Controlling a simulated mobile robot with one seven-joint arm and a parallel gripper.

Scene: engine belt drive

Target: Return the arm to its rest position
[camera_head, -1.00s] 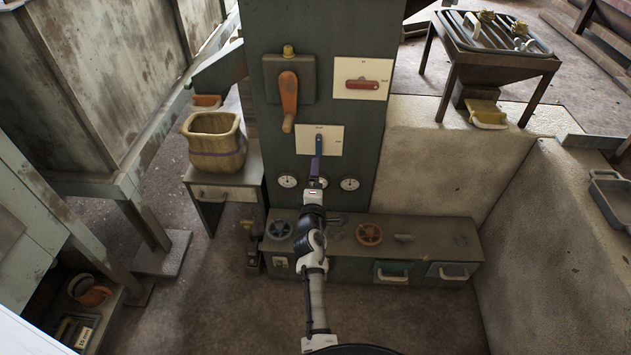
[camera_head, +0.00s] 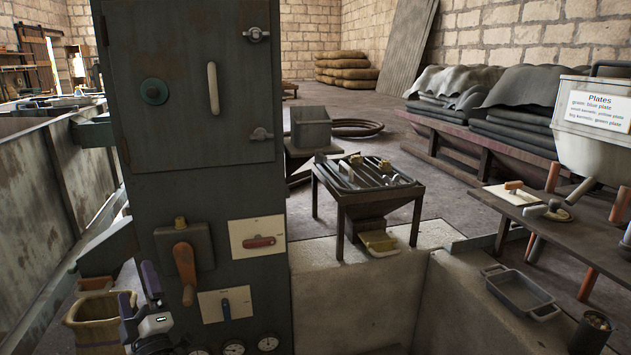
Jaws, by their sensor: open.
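My gripper (camera_head: 139,286) shows at the lower left, with two purple fingers spread apart and nothing between them. It is in front of the lower left edge of the tall grey-green cabinet (camera_head: 135,190). It stands to the left of the white plate with a blue lever (camera_head: 226,309) and is clear of it. Only the end of my arm, with a dark wrist part, shows at the bottom edge; the rest is out of view.
An orange lever (camera_head: 185,272) and a red switch (camera_head: 259,242) are on the cabinet, right of my gripper. A tan pot (camera_head: 93,316) is at the left. A low wall (camera_head: 350,300) and a slatted metal table (camera_head: 345,196) stand to the right.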

